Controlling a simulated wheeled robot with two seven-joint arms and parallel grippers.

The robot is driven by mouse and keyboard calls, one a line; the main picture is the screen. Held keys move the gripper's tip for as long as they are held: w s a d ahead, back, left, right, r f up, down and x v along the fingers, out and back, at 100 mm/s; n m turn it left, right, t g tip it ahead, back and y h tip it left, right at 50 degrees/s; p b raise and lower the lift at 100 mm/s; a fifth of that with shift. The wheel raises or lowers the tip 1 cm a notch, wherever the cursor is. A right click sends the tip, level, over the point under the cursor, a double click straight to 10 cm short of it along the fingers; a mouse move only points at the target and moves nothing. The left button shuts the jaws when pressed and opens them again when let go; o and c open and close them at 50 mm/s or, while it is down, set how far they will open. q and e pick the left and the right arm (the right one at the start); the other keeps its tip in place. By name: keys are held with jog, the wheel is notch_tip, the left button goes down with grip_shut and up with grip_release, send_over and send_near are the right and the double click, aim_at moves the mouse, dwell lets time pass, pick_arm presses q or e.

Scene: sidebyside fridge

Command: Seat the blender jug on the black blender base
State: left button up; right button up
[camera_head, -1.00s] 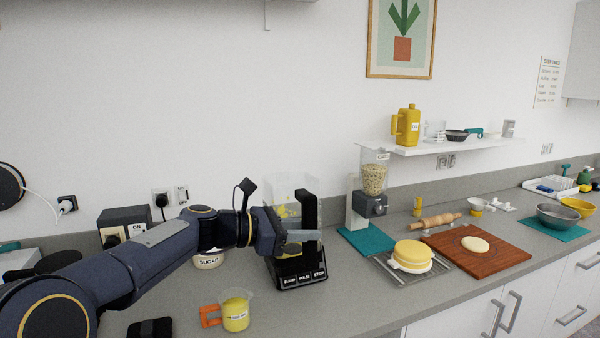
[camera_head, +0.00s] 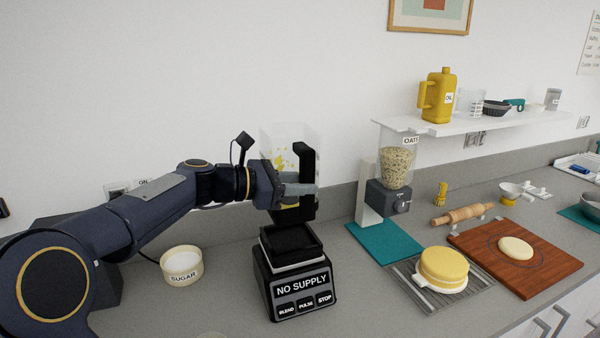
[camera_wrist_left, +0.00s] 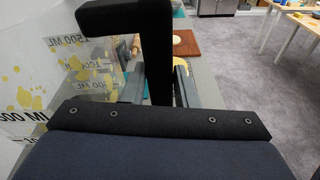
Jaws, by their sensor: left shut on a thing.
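The blender jug (camera_head: 283,150) is clear with yellow splashes and a black handle (camera_head: 306,170). It hangs roughly upright above the black blender base (camera_head: 292,280), with a visible gap between them. The base stands on the counter, its display reading NO SUPPLY over BLEND, PULSE and STOP buttons. My left gripper (camera_head: 300,189) is shut on the jug's handle; its fingers hide part of it. In the left wrist view the jug wall (camera_wrist_left: 60,90) is at left and the handle (camera_wrist_left: 155,55) stands between the fingers. My right gripper is out of view.
A sugar bowl (camera_head: 182,265) stands left of the base. A shelf (camera_head: 405,125) is behind.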

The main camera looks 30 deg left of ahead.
aim_at(300, 206)
pick_arm(q)
jog(key=shift+w+r, duration=0.1)
jog(key=shift+r, duration=0.05)
dwell(0.3)
jog(key=shift+r, duration=0.1)
jog(key=shift+f+b, duration=2.05)
jog(key=shift+f, duration=2.35)
